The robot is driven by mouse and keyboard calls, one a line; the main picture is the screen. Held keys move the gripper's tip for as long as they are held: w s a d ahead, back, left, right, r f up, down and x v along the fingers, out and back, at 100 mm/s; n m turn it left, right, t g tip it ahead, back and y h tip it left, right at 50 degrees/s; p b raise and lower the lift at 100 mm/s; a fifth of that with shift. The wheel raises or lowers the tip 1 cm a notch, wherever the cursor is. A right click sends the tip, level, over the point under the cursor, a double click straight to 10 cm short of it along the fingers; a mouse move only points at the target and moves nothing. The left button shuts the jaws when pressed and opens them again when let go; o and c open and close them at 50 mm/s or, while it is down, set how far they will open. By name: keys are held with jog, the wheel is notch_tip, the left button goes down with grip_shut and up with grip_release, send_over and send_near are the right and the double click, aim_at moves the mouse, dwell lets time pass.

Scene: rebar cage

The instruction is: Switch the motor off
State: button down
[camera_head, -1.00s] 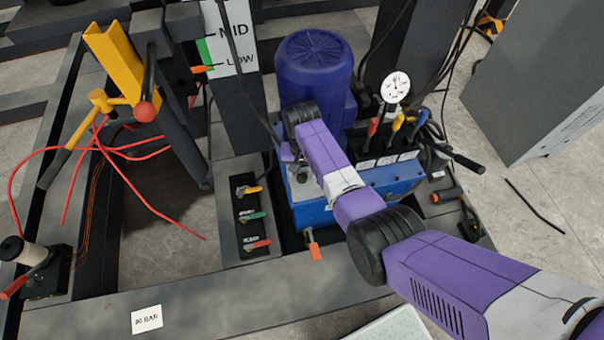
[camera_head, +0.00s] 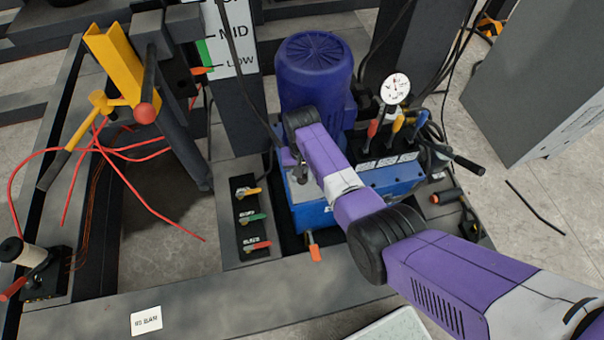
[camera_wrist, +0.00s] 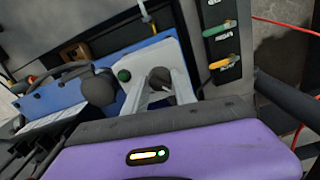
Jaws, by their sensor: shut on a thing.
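The motor (camera_head: 315,75) is a dark blue ribbed cylinder standing upright on a blue power unit (camera_head: 395,181) in the head view. My gripper (camera_wrist: 160,84) is over the near left part of the unit, mostly hidden by my arm in the head view. In the wrist view its two pale fingers are shut on a dark round knob (camera_wrist: 160,76). A green round button (camera_wrist: 124,75) sits on the pale plate just left of the fingers. Lettering at the knob is not visible.
A black panel (camera_head: 240,206) with yellow, green and red valve levers stands left of the unit. An orange-handled lever (camera_head: 314,250) is in front. A gauge (camera_head: 396,88) and coloured levers rise on the right. Red hoses (camera_head: 150,150) and a yellow bracket (camera_head: 112,62) are at left.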

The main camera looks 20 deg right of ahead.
jog(key=shift+n, duration=0.9)
jog(key=c, duration=1)
grip_release()
jog(key=shift+r+p, duration=0.75)
jog(key=shift+r, duration=3.15)
